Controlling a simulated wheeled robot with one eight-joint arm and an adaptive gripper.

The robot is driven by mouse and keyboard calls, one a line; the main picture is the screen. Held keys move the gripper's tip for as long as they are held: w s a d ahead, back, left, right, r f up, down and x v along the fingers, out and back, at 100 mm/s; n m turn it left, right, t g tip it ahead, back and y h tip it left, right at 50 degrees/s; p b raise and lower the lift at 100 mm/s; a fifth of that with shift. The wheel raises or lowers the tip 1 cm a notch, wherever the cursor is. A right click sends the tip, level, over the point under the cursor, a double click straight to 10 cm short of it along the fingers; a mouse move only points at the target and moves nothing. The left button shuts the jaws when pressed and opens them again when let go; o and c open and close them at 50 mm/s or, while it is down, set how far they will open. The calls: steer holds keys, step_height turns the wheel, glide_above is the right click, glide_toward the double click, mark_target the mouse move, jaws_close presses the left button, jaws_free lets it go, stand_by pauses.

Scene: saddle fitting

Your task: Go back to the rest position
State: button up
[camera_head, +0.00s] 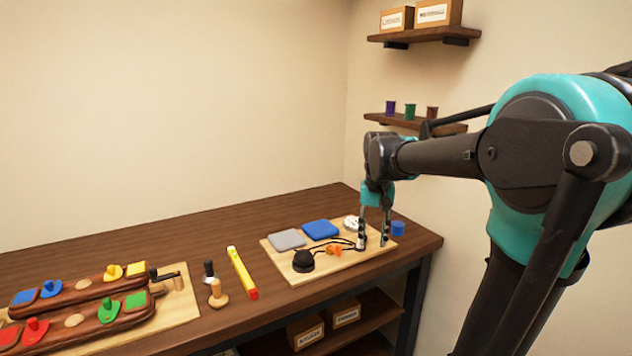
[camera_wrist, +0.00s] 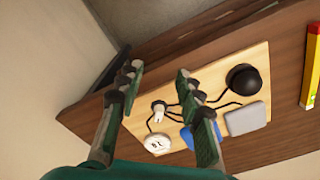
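My gripper (camera_head: 372,242) hangs pointing down over the right part of a light wooden board (camera_head: 350,263) on the workbench. In the wrist view its two fingers (camera_wrist: 158,76) are spread apart, with nothing held between them. A small white piece with dark cables (camera_wrist: 158,108) lies on the board beyond the fingers; I cannot tell how far below. The board also bears a blue pad (camera_head: 321,229), a grey pad (camera_head: 287,240), a black dome (camera_head: 303,261) and a white round piece (camera_head: 351,221), partly behind the gripper.
A blue cylinder (camera_head: 398,228) stands at the board's right. Wall shelves (camera_head: 420,36) with boxes and small cups are near my arm. Space above the bench's left is clear.

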steer(key=s+d+f+n+t, duration=0.1)
steer(key=s+d+f+t, duration=0.1)
steer(key=s+f, duration=0.6)
steer(key=s+d+f+n+t, duration=0.1)
steer(key=s+f, duration=0.7)
steer(key=f, duration=0.3)
steer(key=shift+d+f+t, duration=0.15)
steer(key=shift+d+t, duration=0.2)
steer(key=shift+t, duration=0.05)
